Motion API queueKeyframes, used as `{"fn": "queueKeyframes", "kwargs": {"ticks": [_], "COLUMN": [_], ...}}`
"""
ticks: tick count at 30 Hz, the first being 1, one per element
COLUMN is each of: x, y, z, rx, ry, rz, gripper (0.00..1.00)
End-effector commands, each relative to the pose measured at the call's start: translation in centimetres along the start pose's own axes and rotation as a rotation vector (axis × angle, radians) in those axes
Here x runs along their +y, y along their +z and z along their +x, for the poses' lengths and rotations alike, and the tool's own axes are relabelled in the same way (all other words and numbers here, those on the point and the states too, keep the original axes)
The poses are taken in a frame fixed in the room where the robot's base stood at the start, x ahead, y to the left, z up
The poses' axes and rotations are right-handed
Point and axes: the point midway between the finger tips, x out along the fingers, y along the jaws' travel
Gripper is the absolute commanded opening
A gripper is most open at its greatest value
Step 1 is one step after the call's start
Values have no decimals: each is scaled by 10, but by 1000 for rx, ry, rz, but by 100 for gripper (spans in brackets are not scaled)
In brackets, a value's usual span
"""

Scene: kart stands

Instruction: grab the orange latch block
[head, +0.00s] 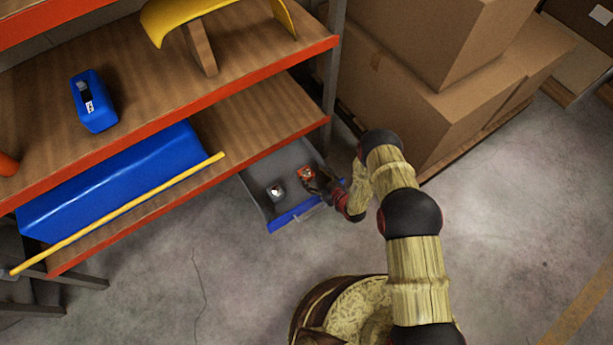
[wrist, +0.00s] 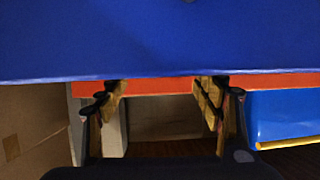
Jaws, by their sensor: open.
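A small orange block (head: 306,173), which looks like the latch block, is in the grey drawer (head: 257,200) with a blue front edge, below the lowest visible shelf. My gripper (head: 318,182) is at the drawer's right side, just right of the orange block in the head view. I cannot tell whether they touch. In the wrist view my gripper (wrist: 163,95) is open, its two fingers wide apart with nothing seen between them. A large blue surface (wrist: 160,38) fills the top of that view. The block is not recognisable there.
A small grey-and-white item (head: 275,191) lies left of the block in the drawer. The orange-edged shelf (head: 265,115) hangs over the drawer's back. Stacked cardboard boxes (head: 430,120) stand at right. A yellow rod (head: 120,212) and blue bin (head: 110,185) are left. Floor in front is clear.

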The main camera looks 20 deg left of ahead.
Motion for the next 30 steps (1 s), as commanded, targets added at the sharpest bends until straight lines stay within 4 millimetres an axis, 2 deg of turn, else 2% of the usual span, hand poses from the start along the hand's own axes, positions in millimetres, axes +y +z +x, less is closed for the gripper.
{"fn": "queueKeyframes", "kwargs": {"ticks": [1,7,17,30], "x": [-2,-3,-2,-2], "y": [3,4,1,1], "z": [10,35,41,41], "rx": [1,0,-1,-1], "ry": [-3,-2,0,0], "rz": [-3,-1,0,0], "gripper": [67,67,67,42]}}
